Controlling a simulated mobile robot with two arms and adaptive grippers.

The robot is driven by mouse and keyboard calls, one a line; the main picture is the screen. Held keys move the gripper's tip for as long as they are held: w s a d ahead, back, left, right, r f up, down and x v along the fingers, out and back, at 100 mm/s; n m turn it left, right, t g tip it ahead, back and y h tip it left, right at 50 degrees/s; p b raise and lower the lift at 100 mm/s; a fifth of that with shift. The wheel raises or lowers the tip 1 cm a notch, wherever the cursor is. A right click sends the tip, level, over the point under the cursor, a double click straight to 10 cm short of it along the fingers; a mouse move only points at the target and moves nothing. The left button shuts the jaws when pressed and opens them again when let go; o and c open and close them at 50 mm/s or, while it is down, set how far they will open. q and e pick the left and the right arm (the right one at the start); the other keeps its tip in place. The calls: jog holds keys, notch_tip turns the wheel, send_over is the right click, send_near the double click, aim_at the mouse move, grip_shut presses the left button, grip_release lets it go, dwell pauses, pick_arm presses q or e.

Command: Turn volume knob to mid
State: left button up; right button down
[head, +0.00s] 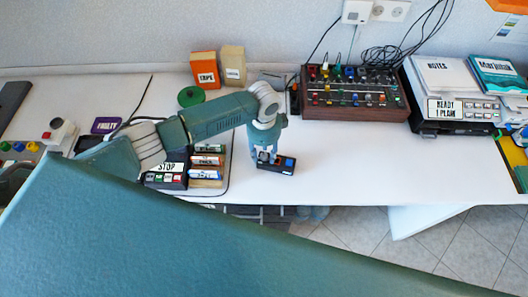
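My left gripper (265,156) comes in from the left and points down over a small black box (284,169) with a blue patch on top, near the front edge of the white table (340,155). The fingertips are at the box's left part, touching or just above it. They are too small to tell whether they are open or shut. A knob under the fingers cannot be made out. A brown-sided mixer panel (352,113) with many small coloured knobs stands at the back; no volume label is readable. My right gripper is out of view.
Left of the gripper are a black box labelled STOP (166,170) and a rack of labelled cases (207,165). A green disc (191,96) and two boxes stand behind. A NOTES stack (440,77) is at right. The table right of the gripper is clear.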

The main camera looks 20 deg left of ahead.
aim_at(264, 155)
pick_arm(q)
notch_tip(264, 155, up, 12)
dwell(0.6)
notch_tip(264, 155, down, 12)
jog(key=b, duration=0.5)
dwell(0.4)
